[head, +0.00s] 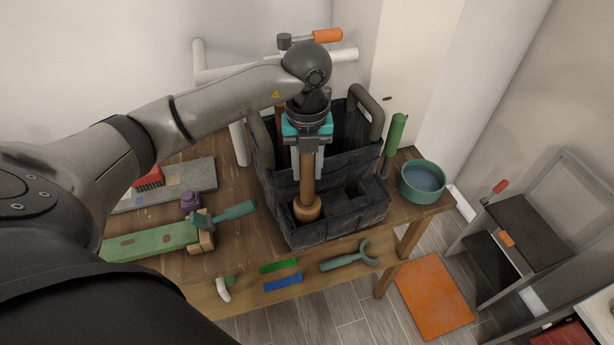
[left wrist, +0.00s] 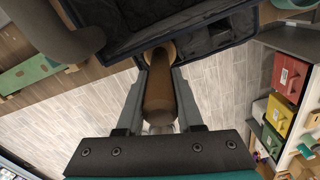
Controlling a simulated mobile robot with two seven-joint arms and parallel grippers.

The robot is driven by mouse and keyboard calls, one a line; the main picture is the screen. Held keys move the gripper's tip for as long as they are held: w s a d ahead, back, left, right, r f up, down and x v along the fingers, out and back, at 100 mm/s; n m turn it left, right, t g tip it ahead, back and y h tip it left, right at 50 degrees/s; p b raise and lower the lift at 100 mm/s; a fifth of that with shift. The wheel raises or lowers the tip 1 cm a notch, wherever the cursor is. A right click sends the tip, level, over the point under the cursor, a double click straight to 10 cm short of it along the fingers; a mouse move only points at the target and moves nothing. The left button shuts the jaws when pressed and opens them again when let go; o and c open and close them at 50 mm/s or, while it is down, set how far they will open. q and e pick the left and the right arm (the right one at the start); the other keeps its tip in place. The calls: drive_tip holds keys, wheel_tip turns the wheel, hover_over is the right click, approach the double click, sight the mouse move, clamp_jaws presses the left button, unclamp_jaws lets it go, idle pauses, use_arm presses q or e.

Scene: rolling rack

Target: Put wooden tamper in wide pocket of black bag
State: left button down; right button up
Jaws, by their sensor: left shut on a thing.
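The wooden tamper (head: 307,190) hangs upright, its wide round base down, over the front pockets of the black bag (head: 345,228). My left gripper (head: 308,172) is shut on the tamper's handle from above. The tamper's base shows at or just above the opening of a front pocket; I cannot tell how far in it is. In the left wrist view the tamper (left wrist: 158,100) runs between the fingers of my left gripper (left wrist: 160,92) toward the bag (left wrist: 205,38). A smaller square pocket opens to the right of the tamper. My right gripper is not in view.
The bag stands on a wooden table (head: 180,262), with a teal bowl (head: 423,182) at its right and a green-handled tool (head: 394,138) beside it. A green level (head: 150,241), clamp and purple object lie left. An orange panel (head: 434,295) lies on the floor.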

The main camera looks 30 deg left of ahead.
sight(307, 180)
use_arm(q)
drive_tip(key=shift+f, duration=1.75)
drive_tip(key=c, duration=0.6)
unclamp_jaws()
drive_tip(key=shift+o, duration=0.2)
wheel_tip(307, 180, up, 12)
drive_tip(key=shift+r+b, duration=0.15)
drive_tip(key=shift+b, duration=0.3)
